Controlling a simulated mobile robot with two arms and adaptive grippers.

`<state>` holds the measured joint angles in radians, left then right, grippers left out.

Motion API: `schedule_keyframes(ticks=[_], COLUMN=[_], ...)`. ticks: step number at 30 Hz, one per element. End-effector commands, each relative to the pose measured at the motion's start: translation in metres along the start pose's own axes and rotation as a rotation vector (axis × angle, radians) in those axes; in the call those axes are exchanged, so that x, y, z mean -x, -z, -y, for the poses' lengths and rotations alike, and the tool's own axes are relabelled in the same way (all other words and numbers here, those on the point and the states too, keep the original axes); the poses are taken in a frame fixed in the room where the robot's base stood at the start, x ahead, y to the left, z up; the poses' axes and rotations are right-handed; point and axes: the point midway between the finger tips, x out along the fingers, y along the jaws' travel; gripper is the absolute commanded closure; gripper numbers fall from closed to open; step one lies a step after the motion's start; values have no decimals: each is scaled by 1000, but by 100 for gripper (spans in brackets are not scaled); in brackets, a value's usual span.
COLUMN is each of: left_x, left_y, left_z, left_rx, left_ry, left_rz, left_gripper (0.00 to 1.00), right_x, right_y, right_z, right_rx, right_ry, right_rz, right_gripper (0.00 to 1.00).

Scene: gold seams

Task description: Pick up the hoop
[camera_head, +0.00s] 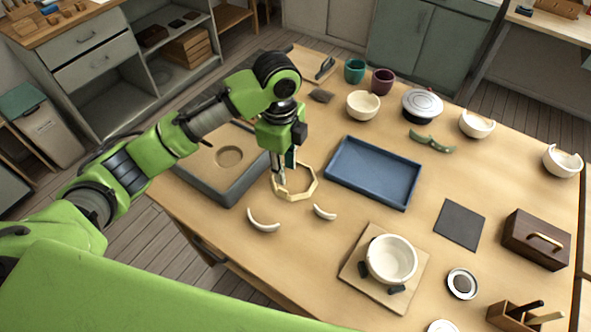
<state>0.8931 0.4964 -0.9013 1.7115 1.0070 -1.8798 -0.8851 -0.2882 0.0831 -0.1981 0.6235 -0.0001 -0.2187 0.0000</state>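The hoop (297,198) is a pale wooden, many-sided ring. It is on or just above the table, between the grey sand tray and the blue tray. My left gripper (279,181) points down with its fingers at the hoop's left rim, seeming to touch or straddle it. The fingers look close together, but I cannot tell whether they are shut on the rim. My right gripper is not in view.
The grey sand tray (236,187) is left of the hoop, the blue tray (372,203) right. Two cream shards (263,223) (324,212) lie in front. A cream pot (391,260) stands on a board (353,267). Bowls and cups line the back.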

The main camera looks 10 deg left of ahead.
Motion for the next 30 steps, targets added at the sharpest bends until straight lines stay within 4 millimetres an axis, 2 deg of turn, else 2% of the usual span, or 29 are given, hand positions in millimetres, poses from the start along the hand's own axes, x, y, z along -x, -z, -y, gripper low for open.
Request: schedule_keyframes(ticks=[2, 5, 13, 18, 22, 30], left_x=[7, 4, -46, -69, -77, -110], left_y=[-8, -11, -12, -12, -12, -12], left_z=[3, 4, 3, 4, 4, 8], left_rx=[-14, -24, -23, -23, -24, -22], left_ry=[-9, -17, -19, -16, -13, -17], left_rz=[14, 19, 18, 18, 18, 19], left_gripper=[73, 73, 73, 73, 73, 73], right_x=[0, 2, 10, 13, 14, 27], right_y=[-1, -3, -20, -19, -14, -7], right_z=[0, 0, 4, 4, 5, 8], right_rx=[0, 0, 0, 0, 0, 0], right_ry=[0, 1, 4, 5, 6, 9], right_rz=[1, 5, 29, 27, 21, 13], right_gripper=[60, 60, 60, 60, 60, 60])
